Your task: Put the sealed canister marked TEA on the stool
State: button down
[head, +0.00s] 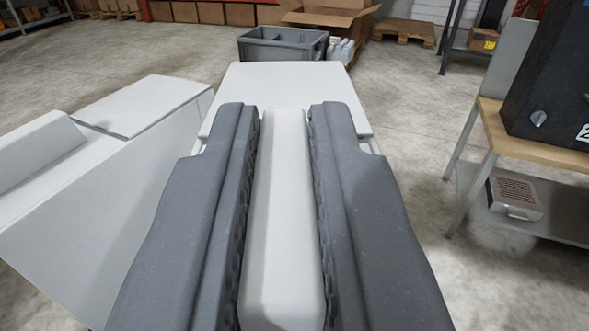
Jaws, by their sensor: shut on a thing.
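My gripper (284,112) has its two dark grey fingers shut on a long pale grey bar (282,220) with rounded edges. The bar runs between the fingers toward the bottom of the head view. A flat white panel (288,85) shows just beyond the fingertips, wider than the gap between them. I cannot tell whether the bar and the panel are one piece. No TEA marking shows, so I cannot tell whether the held thing is the canister. I cannot make out a stool for certain.
White box-like shapes (130,150) stand close on the left. A wooden-topped bench (540,150) with a dark unit (555,80) stands at right, a metal box (514,197) on its lower shelf. A grey crate (280,48) and open cardboard box (328,18) lie behind. Concrete floor between is clear.

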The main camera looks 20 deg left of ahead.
jog(key=shift+w+f, duration=0.1)
jog(key=shift+w, duration=0.2)
notch_tip(320, 180, down, 3)
jog(key=shift+a+f+b, duration=0.1)
jog(key=shift+f+b, duration=0.1)
jog(key=shift+b, duration=0.65)
jog(key=c, duration=1.5)
grip_release()
jog(key=shift+o, duration=0.2)
jog(key=shift+s, duration=0.1)
jog(key=p+v, duration=0.3)
jog(key=v, duration=0.9)
